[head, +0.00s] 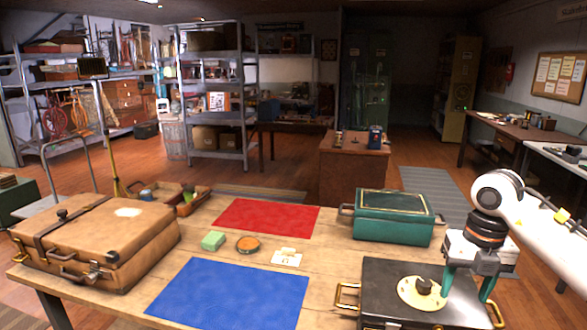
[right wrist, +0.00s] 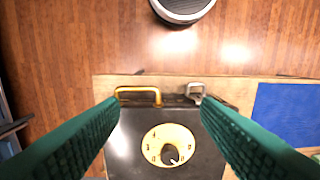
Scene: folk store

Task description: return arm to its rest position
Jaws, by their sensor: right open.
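My right arm (head: 545,225) comes in from the right in the head view. Its gripper (head: 468,294) points down over the right part of the black case (head: 385,285) with a cream dial (head: 421,292). The green fingers are spread apart with nothing between them. In the right wrist view the open gripper (right wrist: 160,104) frames the case (right wrist: 125,150), its dial (right wrist: 170,144) and a brass handle (right wrist: 138,95). I cannot tell the exact gap between fingertips and case. My left gripper is in neither view.
A green box (head: 394,217) stands behind the black case, near the arm. A tan suitcase (head: 95,240) fills the table's left side.

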